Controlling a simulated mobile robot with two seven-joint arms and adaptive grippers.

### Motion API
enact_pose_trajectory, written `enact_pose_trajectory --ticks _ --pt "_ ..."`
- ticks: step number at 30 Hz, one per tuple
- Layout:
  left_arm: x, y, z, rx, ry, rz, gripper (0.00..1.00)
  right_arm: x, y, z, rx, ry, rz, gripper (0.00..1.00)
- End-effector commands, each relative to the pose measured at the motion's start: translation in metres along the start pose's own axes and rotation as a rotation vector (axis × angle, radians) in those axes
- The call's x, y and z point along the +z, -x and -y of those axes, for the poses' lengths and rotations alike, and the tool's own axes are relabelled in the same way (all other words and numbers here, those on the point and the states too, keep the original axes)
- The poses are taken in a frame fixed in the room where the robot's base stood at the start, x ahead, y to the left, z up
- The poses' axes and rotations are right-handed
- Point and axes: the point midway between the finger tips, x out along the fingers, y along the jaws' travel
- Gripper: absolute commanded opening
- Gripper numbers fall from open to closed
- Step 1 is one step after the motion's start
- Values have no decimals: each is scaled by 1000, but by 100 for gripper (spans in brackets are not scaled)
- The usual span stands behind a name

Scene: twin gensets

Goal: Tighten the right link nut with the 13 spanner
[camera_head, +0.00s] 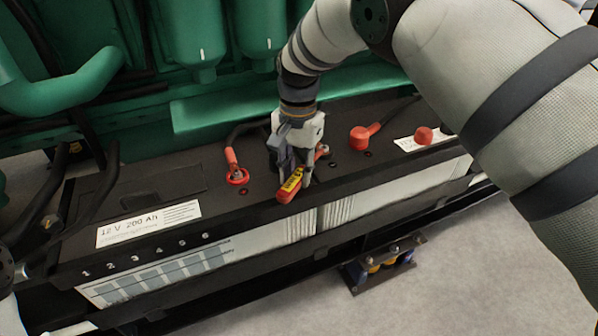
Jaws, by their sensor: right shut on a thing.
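My right gripper (294,172) reaches down over the black battery tops in the middle of the head view. It is shut on a tool with a red and yellow handle (288,187), taken to be the 13 spanner. The handle points toward the front edge of the battery; its far end is hidden by the gripper. A red terminal ring (237,176) on a dark cable lies left of the gripper. Another red terminal part (322,150) shows just right of the gripper, partly covered. I cannot make out the right link nut. My left gripper is out of view.
The near battery (125,205) carries a "12 V 200 Ah" label. Red caps (359,137) and (424,135) stand farther right. The green engine (225,115) rises behind. A small bracket with yellow and blue parts (382,264) sits low in front, above grey floor.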

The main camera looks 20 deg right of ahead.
Motion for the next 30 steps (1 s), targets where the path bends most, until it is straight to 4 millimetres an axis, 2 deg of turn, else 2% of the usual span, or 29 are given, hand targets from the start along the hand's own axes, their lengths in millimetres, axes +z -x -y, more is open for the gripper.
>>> enact_pose_trajectory --ticks 12,30 --pt "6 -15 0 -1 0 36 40 -2 1 20 -15 -109 -7 0" --pt "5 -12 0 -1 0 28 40 -2 4 19 -17 -136 -8 0"
